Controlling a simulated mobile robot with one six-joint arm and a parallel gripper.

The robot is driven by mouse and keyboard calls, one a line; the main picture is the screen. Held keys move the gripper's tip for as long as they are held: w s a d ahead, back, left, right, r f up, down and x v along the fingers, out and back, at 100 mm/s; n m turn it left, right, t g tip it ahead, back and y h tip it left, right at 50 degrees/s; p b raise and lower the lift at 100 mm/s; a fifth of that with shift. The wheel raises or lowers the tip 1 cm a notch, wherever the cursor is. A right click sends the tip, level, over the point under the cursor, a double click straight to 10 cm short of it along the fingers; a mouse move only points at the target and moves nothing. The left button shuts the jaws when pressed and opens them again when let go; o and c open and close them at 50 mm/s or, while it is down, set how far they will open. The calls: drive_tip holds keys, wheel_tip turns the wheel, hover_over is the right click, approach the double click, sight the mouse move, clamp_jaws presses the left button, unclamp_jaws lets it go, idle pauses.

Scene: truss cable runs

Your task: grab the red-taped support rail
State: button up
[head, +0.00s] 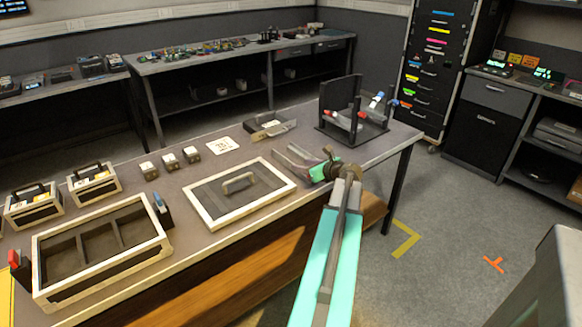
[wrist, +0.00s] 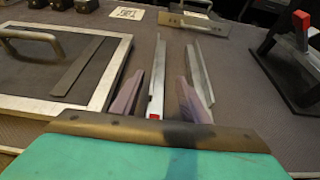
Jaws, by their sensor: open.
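A slim pale metal rail with a small red band at its near end (wrist: 154,92) lies on the grey bench in the wrist view, pointing away from me. My gripper (wrist: 160,76) is open, with one purple finger on each side of this rail; I cannot tell whether either touches it. A second plain metal rail (wrist: 196,70) lies just right of it, partly behind the right finger. In the head view my gripper (head: 318,172) is low over the bench's right part, by the rails (head: 289,160). The red band cannot be made out there.
A framed panel with a handle (head: 240,182) lies left of my gripper. A black stand with red and blue-tipped parts (head: 348,112) is behind right. A metal bracket (head: 270,126) lies behind the rails. An open divided tray (head: 100,245) is far left.

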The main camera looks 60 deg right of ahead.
drive_tip(key=shift+w, duration=0.15)
drive_tip(key=shift+p+x, duration=0.3)
drive_tip(key=shift+x, duration=2.25)
drive_tip(key=shift+a, duration=0.1)
clamp_jaws()
